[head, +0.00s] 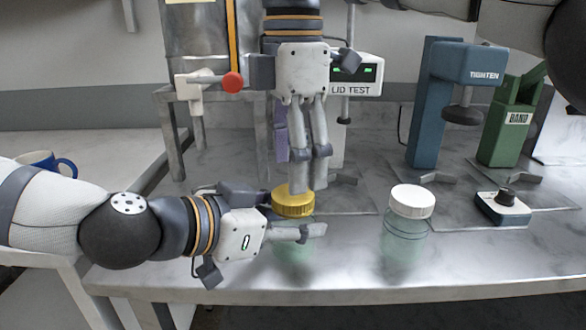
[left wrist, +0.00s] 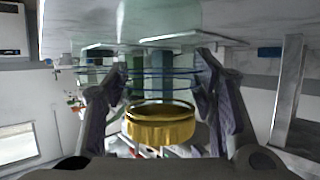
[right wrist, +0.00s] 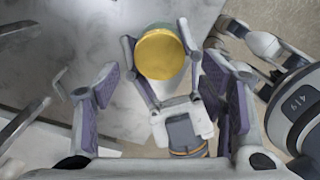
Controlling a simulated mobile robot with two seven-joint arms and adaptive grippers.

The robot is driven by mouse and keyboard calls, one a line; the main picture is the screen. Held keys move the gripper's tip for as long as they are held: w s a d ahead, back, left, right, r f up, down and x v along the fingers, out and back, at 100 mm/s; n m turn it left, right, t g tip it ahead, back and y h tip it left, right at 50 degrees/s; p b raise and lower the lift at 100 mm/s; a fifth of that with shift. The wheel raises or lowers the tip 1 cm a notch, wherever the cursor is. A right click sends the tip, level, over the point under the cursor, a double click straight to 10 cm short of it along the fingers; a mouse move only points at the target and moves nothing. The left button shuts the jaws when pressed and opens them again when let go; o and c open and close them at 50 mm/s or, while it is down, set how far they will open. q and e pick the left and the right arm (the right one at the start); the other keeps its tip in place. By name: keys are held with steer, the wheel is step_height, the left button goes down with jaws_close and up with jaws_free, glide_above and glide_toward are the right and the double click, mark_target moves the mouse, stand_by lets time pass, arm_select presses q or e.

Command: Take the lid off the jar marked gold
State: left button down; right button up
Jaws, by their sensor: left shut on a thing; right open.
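The jar with the gold lid (head: 293,204) stands upright on the metal counter, its clear greenish body (head: 294,258) partly hidden by my left gripper. The lid is on the jar, and it also shows in the left wrist view (left wrist: 160,124) and the right wrist view (right wrist: 160,54). My left gripper (head: 312,231) is shut around the jar's body from the left, just below the lid. My right gripper (head: 305,188) points down just above and behind the lid. In the right wrist view its fingers are apart with nothing between them.
A second clear jar with a white lid (head: 412,202) stands to the right on the counter. Behind are the LID TEST device (head: 352,75), the blue TIGHTEN press (head: 428,110) and the green BAND stand (head: 505,130). A small dial box (head: 502,208) sits at right.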

steer(key=shift+f, duration=2)
steer(key=c, duration=1.2)
steer(key=o, duration=1.3)
steer(key=shift+r, duration=0.1)
step_height(320, 180, up, 4)
steer(key=shift+r, duration=0.2)
arm_select(q)
steer(key=c, duration=0.6)
jaws_free()
